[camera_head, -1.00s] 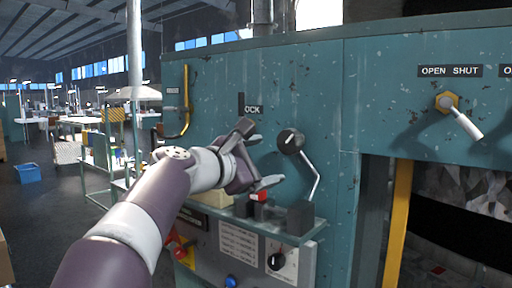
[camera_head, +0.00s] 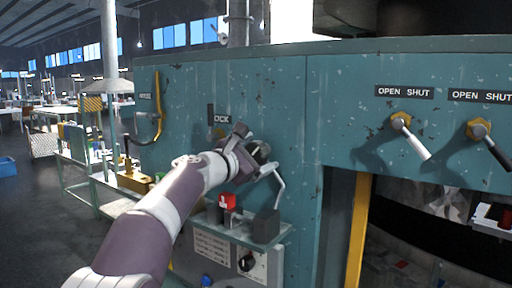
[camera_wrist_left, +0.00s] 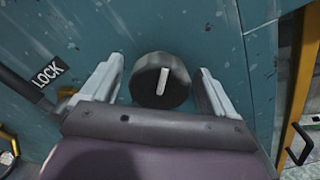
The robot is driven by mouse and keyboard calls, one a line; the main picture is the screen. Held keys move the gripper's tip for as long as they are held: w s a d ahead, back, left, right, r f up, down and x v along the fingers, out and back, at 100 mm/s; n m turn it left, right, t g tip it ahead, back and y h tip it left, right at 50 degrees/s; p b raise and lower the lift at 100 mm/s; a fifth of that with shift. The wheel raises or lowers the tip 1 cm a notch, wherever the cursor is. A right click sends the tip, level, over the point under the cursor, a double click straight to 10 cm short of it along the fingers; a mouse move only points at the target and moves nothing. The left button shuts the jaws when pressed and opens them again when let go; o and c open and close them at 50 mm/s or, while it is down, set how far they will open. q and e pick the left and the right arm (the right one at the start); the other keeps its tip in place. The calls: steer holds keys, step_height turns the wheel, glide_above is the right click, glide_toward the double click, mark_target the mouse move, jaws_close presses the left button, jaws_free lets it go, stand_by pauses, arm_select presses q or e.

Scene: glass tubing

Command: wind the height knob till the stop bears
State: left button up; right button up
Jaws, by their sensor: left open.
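A round black knob with a white pointer mark (camera_wrist_left: 160,80) is on the teal panel. In the left wrist view it sits between my left gripper's two fingers (camera_wrist_left: 158,88), which are open with a gap on each side. The pointer stands nearly upright, leaning slightly right at the top. In the head view my left gripper (camera_head: 255,155) covers most of this knob. A pale bent lever (camera_head: 280,188) hangs below and right of it. No label reading height shows, and no stop can be made out.
Another black knob (camera_head: 246,263) is on the lower panel. A LOCK label (camera_wrist_left: 47,75) is left of the gripper. Two levers marked OPEN SHUT (camera_head: 405,92) are at right.

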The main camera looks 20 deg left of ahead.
arm_select(q)
steer(key=shift+a, duration=0.25)
steer(key=shift+d, duration=0.2)
steer(key=c, duration=1)
steer(key=shift+m+b, duration=0.3)
steer(key=shift+c, duration=0.2)
steer(key=m+b, duration=0.2)
steer(key=m, duration=0.1)
steer(key=shift+m+b, duration=1.05)
steer(key=shift+m, duration=0.95)
steer(key=o, duration=0.9)
steer(key=shift+o, duration=0.7)
steer(key=shift+d, duration=0.1)
